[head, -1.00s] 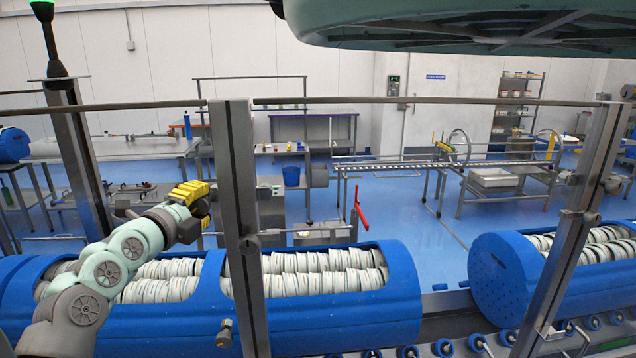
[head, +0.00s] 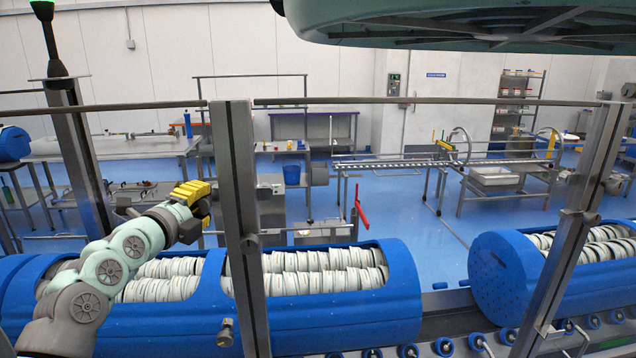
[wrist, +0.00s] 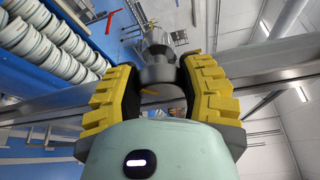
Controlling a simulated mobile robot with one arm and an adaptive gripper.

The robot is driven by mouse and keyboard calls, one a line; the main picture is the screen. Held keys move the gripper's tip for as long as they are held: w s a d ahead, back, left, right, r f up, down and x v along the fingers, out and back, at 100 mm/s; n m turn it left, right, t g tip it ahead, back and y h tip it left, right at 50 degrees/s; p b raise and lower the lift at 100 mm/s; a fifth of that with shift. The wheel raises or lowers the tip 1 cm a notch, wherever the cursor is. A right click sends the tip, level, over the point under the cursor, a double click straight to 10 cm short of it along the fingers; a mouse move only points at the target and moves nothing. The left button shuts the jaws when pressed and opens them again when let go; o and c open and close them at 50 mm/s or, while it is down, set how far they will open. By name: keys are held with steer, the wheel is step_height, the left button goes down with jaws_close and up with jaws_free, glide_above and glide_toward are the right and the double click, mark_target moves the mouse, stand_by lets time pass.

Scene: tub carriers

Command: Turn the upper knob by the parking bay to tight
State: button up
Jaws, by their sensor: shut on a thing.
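My gripper (head: 197,192) has thick yellow ribbed fingers, and they also show in the wrist view (wrist: 160,72). They are closed from both sides on a dark grey round knob (wrist: 158,75). A lighter metal part (wrist: 155,35) shows beyond the knob. A small orange-yellow mark (wrist: 150,93) shows at the knob's near edge, partly hidden. In the head view the held knob is hidden by the gripper. I cannot read the knob's setting.
A steel post (head: 240,220) stands just right of my gripper. A blue tub (head: 370,310) filled with white discs lies below, with another blue tub (head: 500,275) to the right. A red lever (head: 360,210) stands behind. A green-white canopy (head: 450,25) hangs overhead.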

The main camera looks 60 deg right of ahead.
steer(key=shift+f, duration=0.1)
steer(key=o, duration=1.2)
steer(key=v, duration=1.2)
